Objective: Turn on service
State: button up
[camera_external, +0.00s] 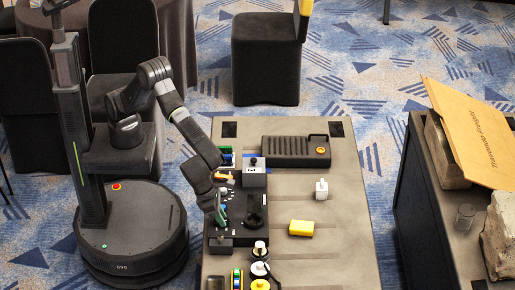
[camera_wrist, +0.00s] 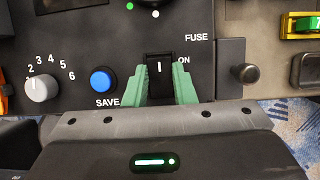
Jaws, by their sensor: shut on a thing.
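A black rocker switch (camera_wrist: 159,66) with a white line mark sits on a dark control panel (camera_wrist: 105,60) in the wrist view. The label ON is to its right. My gripper (camera_wrist: 161,90) has green fingers on both sides of the switch, closed on it; the lower part of the switch is between the fingers. In the external view my gripper (camera_external: 221,213) is at the left side of the dark panel box (camera_external: 235,234) on the table, and the switch is hidden there. No label reading "service" is legible.
Near the switch are a blue SAVE button (camera_wrist: 103,80), a numbered white knob (camera_wrist: 41,88) and a black knob (camera_wrist: 245,73). The table's right side is mostly clear.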

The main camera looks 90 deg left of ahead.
jog(key=shift+w+r+g+p, duration=0.3)
jog(key=shift+g+p, duration=0.6)
jog(key=shift+p, duration=1.35)
jog(key=shift+w+f+g+p, duration=0.15)
jog(key=shift+f+g+p, duration=0.15)
jog(key=shift+g+p, duration=0.65)
jog(key=o, duration=1)
jog(key=r, duration=0.9)
jog(key=s+r, duration=0.1)
jog(key=r, duration=0.3)
jog(key=shift+r, duration=0.4)
jog(key=shift+f, duration=0.1)
